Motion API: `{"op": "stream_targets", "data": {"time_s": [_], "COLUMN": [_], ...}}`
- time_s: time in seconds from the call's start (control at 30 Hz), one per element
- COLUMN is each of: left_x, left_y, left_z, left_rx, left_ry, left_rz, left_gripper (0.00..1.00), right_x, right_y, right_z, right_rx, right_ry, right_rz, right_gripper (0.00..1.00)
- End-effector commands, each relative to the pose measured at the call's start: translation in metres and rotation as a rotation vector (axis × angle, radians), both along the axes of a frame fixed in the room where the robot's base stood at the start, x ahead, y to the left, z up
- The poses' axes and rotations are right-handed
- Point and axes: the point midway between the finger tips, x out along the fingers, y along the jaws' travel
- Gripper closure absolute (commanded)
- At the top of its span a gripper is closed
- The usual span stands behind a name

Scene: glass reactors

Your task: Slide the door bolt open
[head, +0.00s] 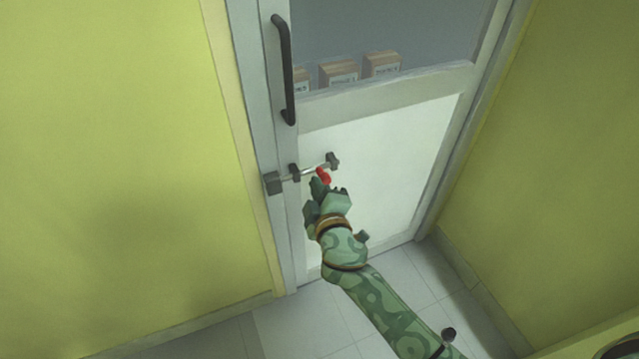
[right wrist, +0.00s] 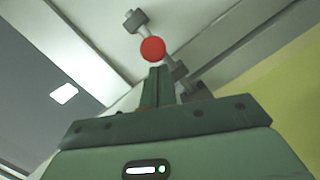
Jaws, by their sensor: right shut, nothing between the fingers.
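The door bolt (head: 308,170) is a thin silver rod in dark brackets on the white door (head: 390,145). Its left end reaches a dark block (head: 272,183) on the door frame. A red knob (head: 323,177) hangs from the rod near its right bracket. The knob also shows in the right wrist view (right wrist: 152,49), just past the fingertips. My right gripper (head: 321,187) is shut and empty, just below the knob; its closed fingers show in the right wrist view (right wrist: 158,75). I cannot tell whether they touch the knob. My left gripper is not in view.
A black vertical handle (head: 284,70) is on the door above the bolt. Several boxes (head: 340,73) stand behind the door's window. Yellow-green walls (head: 110,150) flank the door on both sides. The tiled floor (head: 300,325) before it looks clear.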

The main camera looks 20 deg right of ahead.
Motion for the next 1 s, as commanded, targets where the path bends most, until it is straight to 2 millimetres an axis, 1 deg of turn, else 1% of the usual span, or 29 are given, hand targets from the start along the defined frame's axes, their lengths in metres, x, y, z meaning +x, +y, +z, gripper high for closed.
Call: {"op": "stream_targets", "data": {"time_s": [0.27, 0.37, 0.47, 0.5, 0.6, 0.7, 1.0], "left_x": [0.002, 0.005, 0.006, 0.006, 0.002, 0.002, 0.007], "left_y": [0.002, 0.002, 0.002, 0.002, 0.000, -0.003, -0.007], "left_z": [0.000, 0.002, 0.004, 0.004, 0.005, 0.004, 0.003], "left_rx": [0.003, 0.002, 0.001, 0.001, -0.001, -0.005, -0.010], "left_ry": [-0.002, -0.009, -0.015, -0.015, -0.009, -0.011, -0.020], "left_rz": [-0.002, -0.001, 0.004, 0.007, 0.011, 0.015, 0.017], "left_gripper": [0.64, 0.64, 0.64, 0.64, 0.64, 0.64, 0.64], "right_x": [0.000, 0.000, 0.001, 0.001, 0.002, 0.002, 0.002], "right_y": [-0.001, -0.013, -0.032, -0.039, -0.050, -0.053, -0.053], "right_z": [0.001, 0.002, 0.003, 0.003, 0.002, 0.001, 0.001], "right_rx": [0.000, -0.003, -0.003, -0.004, -0.001, -0.001, -0.002], "right_ry": [-0.001, 0.000, -0.002, -0.001, -0.001, -0.001, 0.000], "right_rz": [0.000, -0.003, -0.003, -0.003, -0.002, -0.002, -0.002], "right_gripper": [1.00, 1.00, 1.00, 1.00, 1.00, 1.00, 1.00]}}
